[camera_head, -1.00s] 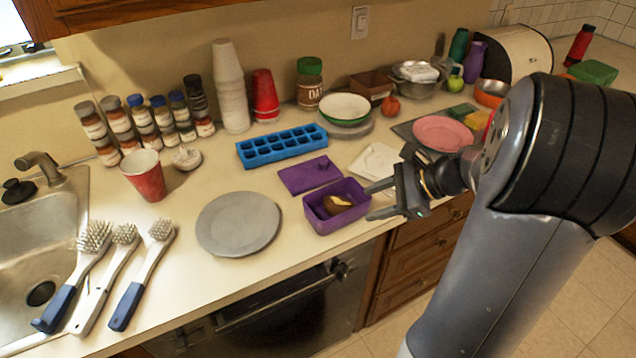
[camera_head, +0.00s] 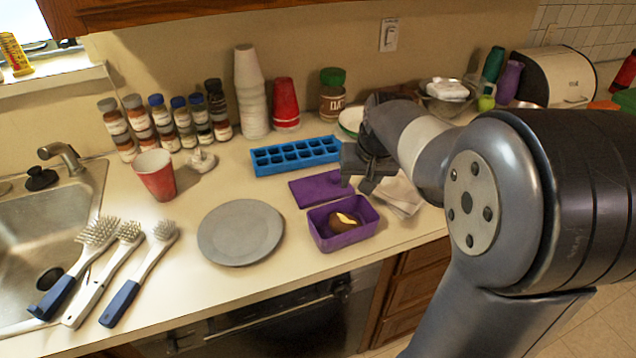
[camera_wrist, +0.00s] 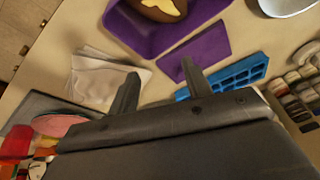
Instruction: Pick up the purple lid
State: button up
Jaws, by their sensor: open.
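The flat purple lid (camera_head: 318,189) lies on the counter between the blue ice tray and the purple box (camera_head: 343,222). In the wrist view the lid (camera_wrist: 196,52) lies just beyond my fingertips. The purple box holds a brown item with a yellowish patch (camera_head: 342,219). My gripper (camera_head: 356,186) is above the counter by the lid's right end, pointing down. In the wrist view my gripper (camera_wrist: 160,82) is open with nothing between its fingers, one fingertip near the lid's edge. In the head view the fingers hide part of the lid's right end.
The blue ice tray (camera_head: 296,155) lies behind the lid. White napkins (camera_head: 400,194) lie to the right. A grey plate (camera_head: 240,232) is to the left. Cups (camera_head: 286,104) and an oats jar (camera_head: 332,95) stand at the back. Bare counter lies left of the lid.

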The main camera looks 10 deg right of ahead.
aim_at(315, 189)
jog(key=i+l+u, duration=0.15)
jog(key=l+u, duration=0.35)
jog(key=l, duration=0.2)
jog(key=l+u, duration=0.5)
jog(key=l, duration=0.2)
